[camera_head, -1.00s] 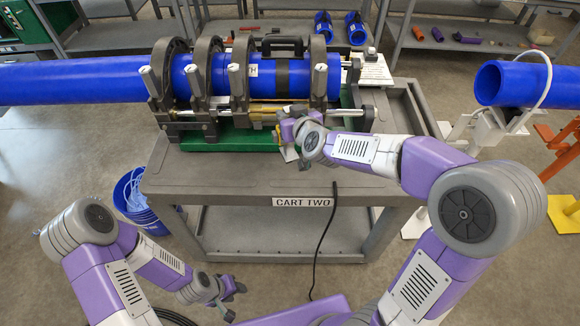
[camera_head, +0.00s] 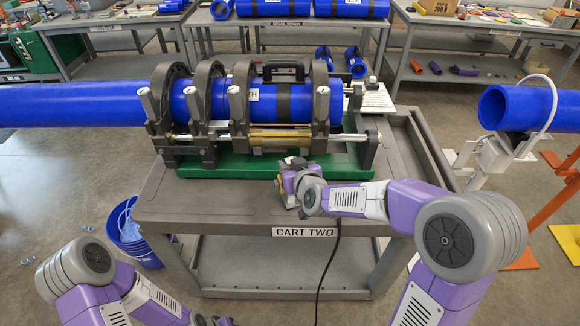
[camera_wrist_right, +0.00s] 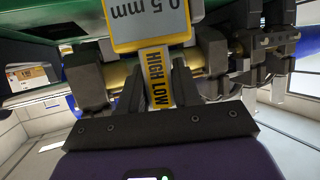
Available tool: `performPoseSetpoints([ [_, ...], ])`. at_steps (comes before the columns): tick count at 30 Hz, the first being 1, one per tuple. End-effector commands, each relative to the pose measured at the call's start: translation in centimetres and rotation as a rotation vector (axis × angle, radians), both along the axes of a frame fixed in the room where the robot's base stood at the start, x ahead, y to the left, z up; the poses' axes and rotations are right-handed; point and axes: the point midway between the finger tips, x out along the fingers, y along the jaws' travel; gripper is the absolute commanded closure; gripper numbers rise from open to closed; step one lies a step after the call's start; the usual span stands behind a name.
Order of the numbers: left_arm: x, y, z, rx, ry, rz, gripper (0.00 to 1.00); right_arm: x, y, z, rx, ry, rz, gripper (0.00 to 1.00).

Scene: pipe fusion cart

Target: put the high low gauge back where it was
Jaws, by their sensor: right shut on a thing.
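The high low gauge (camera_wrist_right: 157,78) shows in the right wrist view as a yellow strip lettered HIGH LOW, below a grey block marked 0.5 mm. My right gripper (camera_wrist_right: 158,92) is shut on it, with a dark finger on either side. In the head view my right gripper (camera_head: 287,183) is over the front part of the cart top, just in front of the green machine base; the gauge is mostly hidden there. My left gripper (camera_head: 215,320) is cut off at the bottom edge, and its jaws cannot be made out.
The pipe fusion machine (camera_head: 211,110) clamps a long blue pipe (camera_head: 75,105) on the grey cart (camera_head: 190,206). A blue bucket (camera_head: 135,240) stands left of the cart. Another blue pipe (camera_head: 518,108) is on a stand at right.

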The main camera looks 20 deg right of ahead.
Motion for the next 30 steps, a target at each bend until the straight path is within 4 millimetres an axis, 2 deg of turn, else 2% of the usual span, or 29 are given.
performPoseSetpoints([
  [4, 0.0, 0.0, -0.4, 0.000, 0.000, 0.000, 0.57, 0.0, 0.0, -0.4, 0.000, -0.002, 0.000, 0.95],
  [5, 0.0, 0.0, -0.4, 0.000, 0.000, 0.000, 0.57, 0.0, 0.0, -0.4, 0.000, 0.000, 0.000, 0.65],
  [9, 0.0, 0.0, -0.3, 0.000, 0.000, 0.000, 0.57, 0.0, 0.0, -0.3, 0.000, 0.001, 0.000, 0.43],
  [21, 0.0, 0.0, 0.3, 0.000, 0.000, 0.000, 0.57, 0.0, 0.0, 0.3, 0.000, 0.000, 0.000, 0.42],
  [26, 0.0, 0.0, 0.8, 0.000, 0.000, 0.000, 0.57, -2.6, -0.3, 1.4, 0.000, -0.001, 0.000, 0.42],
  [30, 0.0, 0.0, 1.6, 0.000, 0.000, 0.000, 0.57, -5.4, -0.6, 2.6, 0.001, -0.001, 0.000, 0.42],
])
